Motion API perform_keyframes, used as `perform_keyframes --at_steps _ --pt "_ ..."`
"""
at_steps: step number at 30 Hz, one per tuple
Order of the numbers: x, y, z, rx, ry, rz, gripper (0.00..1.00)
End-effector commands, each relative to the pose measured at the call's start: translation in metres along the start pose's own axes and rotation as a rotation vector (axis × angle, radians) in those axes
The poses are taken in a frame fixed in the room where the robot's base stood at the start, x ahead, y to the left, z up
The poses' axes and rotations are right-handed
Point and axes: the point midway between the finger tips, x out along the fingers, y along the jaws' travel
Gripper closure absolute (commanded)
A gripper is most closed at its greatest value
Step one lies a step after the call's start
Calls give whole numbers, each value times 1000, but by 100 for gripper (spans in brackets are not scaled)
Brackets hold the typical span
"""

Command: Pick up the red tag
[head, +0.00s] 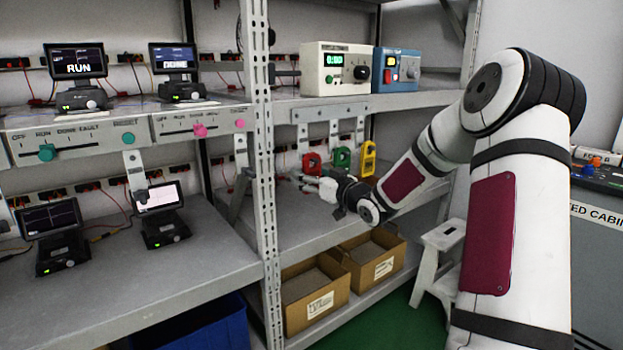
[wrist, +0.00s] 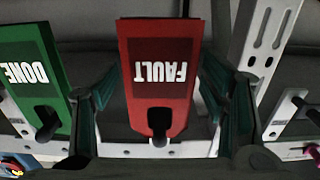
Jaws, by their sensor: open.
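The red tag (head: 312,162) hangs at the left of a row of three coloured tags below the upper right shelf. In the wrist view the red tag (wrist: 158,45) reads FAULT upside down, with a dark peg at its hole. My gripper (head: 308,183) is open, in front of and slightly below the tag in the head view. In the wrist view my gripper's fingers (wrist: 155,95) stand on either side of the red tag, with a visible gap at each side. Whether they reach the tag's depth is unclear.
The green tag (head: 341,159), reading DONE in the wrist view (wrist: 28,70), hangs close beside the left finger there. The yellow tag (head: 369,158) hangs further right in the head view. A perforated upright post (head: 264,150) stands left of my gripper. Cardboard boxes (head: 314,300) sit below.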

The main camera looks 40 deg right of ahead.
Motion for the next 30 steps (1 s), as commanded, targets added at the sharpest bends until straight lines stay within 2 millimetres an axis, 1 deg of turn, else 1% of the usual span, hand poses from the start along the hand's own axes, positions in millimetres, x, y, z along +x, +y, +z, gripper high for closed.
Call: perform_keyframes --at_steps 4,5,6,8,9,10,21,25,28,30 --pt "0 0 0 0 0 0 33" --pt "0 0 0 0 0 0 40" --pt "0 0 0 0 0 0 49" --pt "0 0 0 0 0 0 63" --pt "0 0 0 0 0 0 72" --pt "0 0 0 0 0 0 77" --pt "0 0 -2 -1 0 0 77" --pt "0 0 -8 -2 0 0 77" --pt "0 0 -18 -2 0 0 77" --pt "-11 1 -16 0 -3 2 77"
